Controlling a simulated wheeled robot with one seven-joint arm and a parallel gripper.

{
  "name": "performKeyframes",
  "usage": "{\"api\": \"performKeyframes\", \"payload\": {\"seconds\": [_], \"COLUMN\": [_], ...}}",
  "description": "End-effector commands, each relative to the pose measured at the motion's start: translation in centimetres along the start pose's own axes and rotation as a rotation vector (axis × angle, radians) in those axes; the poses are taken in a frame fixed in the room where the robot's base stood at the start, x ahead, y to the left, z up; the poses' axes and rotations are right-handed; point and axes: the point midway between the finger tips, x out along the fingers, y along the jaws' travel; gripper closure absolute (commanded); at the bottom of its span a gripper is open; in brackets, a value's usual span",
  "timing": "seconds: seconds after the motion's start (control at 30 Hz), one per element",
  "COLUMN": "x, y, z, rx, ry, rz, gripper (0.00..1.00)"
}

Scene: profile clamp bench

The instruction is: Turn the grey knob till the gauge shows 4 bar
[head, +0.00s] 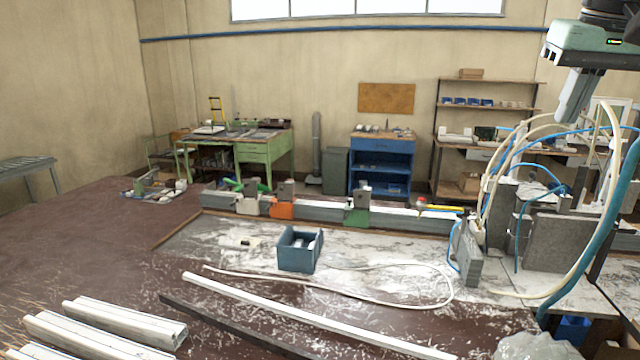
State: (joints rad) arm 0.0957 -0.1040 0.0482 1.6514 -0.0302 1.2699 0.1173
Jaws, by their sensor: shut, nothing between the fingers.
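My gripper (570,112) is at the upper right, pointing down, with its fingers shut and nothing between them. It hangs in front of the hoses and grey plates of the clamp machine (556,243), and appears apart from them. I cannot make out the grey knob or the gauge in this view. The hoses, the plates and my arm cover parts of the machine's right side.
Cream and blue hoses (580,268) loop around the machine. A long rail with clamps (318,212) runs across the bench. A blue bin (299,250) stands in front of it. White profiles (110,325) lie at the front left. The bench's left side is mostly clear.

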Motion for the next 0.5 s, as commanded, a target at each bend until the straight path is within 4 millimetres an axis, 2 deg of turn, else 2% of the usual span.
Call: {"api": "performKeyframes", "payload": {"seconds": [0.03,0.2,0.33,0.5], "x": [-2.5,-8.5,-13.2,-19.3], "y": [1.7,6.7,10.6,15.1], "z": [-1.1,-2.9,-3.5,-3.4], "rx": [0.041,0.166,0.264,0.389], "ry": [0.017,0.058,0.089,0.125], "rz": [0.016,0.068,0.112,0.169], "gripper": [1.00,1.00,1.00,1.00]}}
